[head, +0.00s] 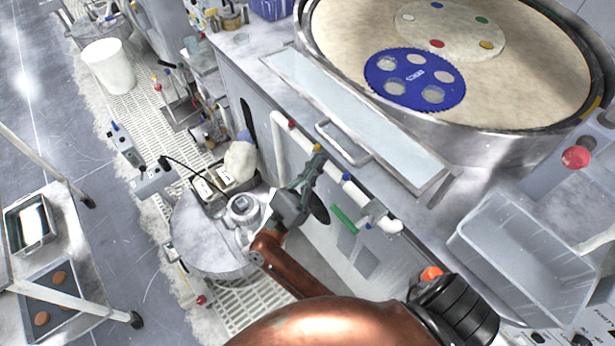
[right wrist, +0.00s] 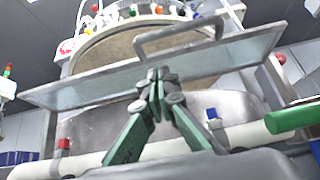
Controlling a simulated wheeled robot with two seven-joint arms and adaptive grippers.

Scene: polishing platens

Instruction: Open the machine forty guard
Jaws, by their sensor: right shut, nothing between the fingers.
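The guard is a long clear panel (head: 350,112) in a metal frame along the front of a round polishing machine. It has a grey bar handle (head: 343,146) on its front side. In the right wrist view the panel (right wrist: 95,88) lies across the picture, tilted, with the handle (right wrist: 172,40) above my fingers. My right gripper (head: 317,152) is shut and empty, just left of the handle in the head view. Its fingertips (right wrist: 157,74) overlap the panel in the wrist view; I cannot tell whether they touch it. No machine number is legible. My left gripper is not in view.
A white pipe (head: 335,172) with coloured valves runs along the machine's front, close to my right gripper. The platen carries a blue holed disc (head: 409,99). A clear bin (head: 520,250) and a red button (head: 576,157) are at the right. A round table (head: 200,240) stands left.

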